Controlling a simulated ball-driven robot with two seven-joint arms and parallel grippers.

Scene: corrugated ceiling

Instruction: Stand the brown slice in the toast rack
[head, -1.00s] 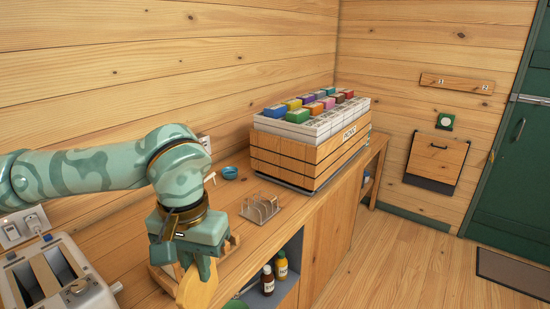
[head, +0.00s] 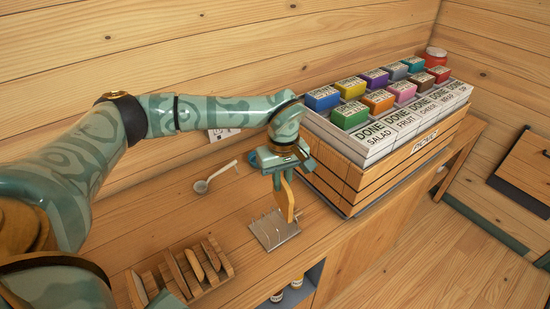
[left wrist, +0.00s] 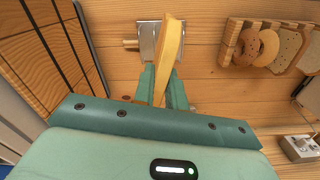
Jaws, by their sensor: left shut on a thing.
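My left gripper (head: 281,178) is shut on a golden-tan slice (head: 288,200), which hangs edge-down below the fingers. The metal toast rack (head: 274,231), with thin upright wires, stands on the wooden counter just below the slice. The slice's lower edge overlaps the rack's back right part in the head view; I cannot tell whether they touch. In the left wrist view the slice (left wrist: 170,50) is seen edge-on between the fingers (left wrist: 162,88), in front of the rack (left wrist: 146,42), and hides part of it. My right gripper is not in view.
A slatted wooden crate (head: 345,180) with coloured boxes stands close right of the rack. A wooden holder (head: 222,258) with several slices is at the front left. A spoon (head: 215,178) lies behind. Bottles (head: 287,289) stand in the shelf below the counter edge.

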